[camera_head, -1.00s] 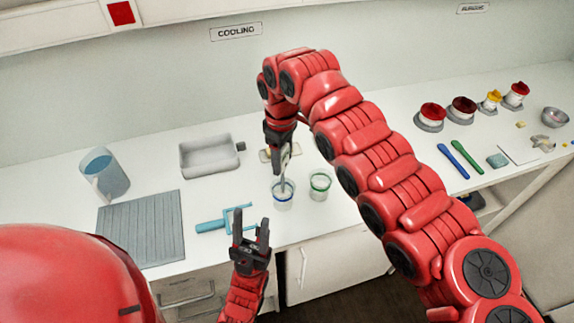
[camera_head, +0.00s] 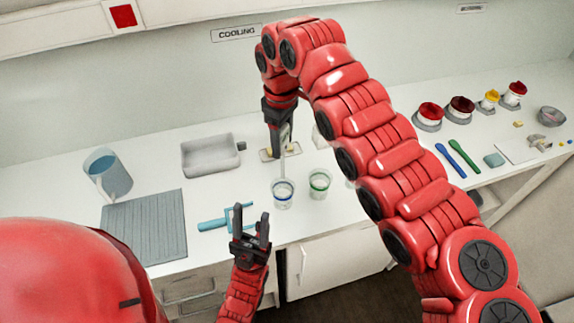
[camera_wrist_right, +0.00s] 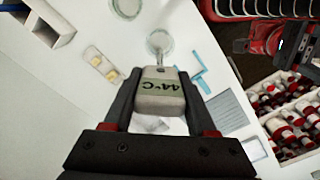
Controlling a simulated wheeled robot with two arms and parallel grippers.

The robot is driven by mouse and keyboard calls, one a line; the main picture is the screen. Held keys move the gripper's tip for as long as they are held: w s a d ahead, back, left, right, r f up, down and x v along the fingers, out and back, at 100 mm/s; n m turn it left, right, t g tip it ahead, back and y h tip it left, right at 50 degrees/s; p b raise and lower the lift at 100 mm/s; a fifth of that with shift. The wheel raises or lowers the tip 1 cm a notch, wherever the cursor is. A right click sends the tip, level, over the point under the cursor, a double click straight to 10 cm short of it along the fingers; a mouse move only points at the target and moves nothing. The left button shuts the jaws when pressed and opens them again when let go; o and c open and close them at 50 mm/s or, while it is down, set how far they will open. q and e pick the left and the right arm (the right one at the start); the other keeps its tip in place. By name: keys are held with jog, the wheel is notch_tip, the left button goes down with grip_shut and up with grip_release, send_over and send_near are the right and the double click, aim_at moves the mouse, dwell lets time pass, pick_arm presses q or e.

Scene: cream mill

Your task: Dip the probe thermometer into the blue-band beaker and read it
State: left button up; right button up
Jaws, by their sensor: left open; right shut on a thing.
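My right gripper (camera_head: 279,143) is shut on the probe thermometer (camera_head: 283,157), which hangs with its thin probe pointing down. In the right wrist view the thermometer's grey body (camera_wrist_right: 159,92) sits between the fingers, its green display upside down and seeming to read 44 °C. The blue-band beaker (camera_head: 283,195) stands below on the counter; it also shows in the right wrist view (camera_wrist_right: 160,42). The probe's lower end is at the beaker's mouth; I cannot tell whether it is inside or just above. My left gripper (camera_head: 251,219) is open and empty near the counter's front edge.
A green-band beaker (camera_head: 319,185) stands just right of the blue-band one. A light-blue forked tool (camera_head: 213,225) and a grey ribbed mat (camera_head: 145,228) lie to the left. A grey tray (camera_head: 211,156) and a blue jug (camera_head: 107,174) stand behind.

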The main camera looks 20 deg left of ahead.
jog(key=shift+f+m+b, duration=0.2)
jog(key=shift+m+b, duration=0.1)
jog(key=shift+b, duration=0.05)
jog(key=m+b, duration=0.2)
jog(key=m, duration=0.1)
jog(key=shift+f, duration=0.1)
jog(key=shift+m+b, duration=0.35)
jog(key=shift+m, duration=0.75)
jog(key=m+b, duration=0.3)
jog(key=m, duration=0.2)
jog(key=shift+r+m, duration=0.25)
jog(key=shift+m, duration=0.65)
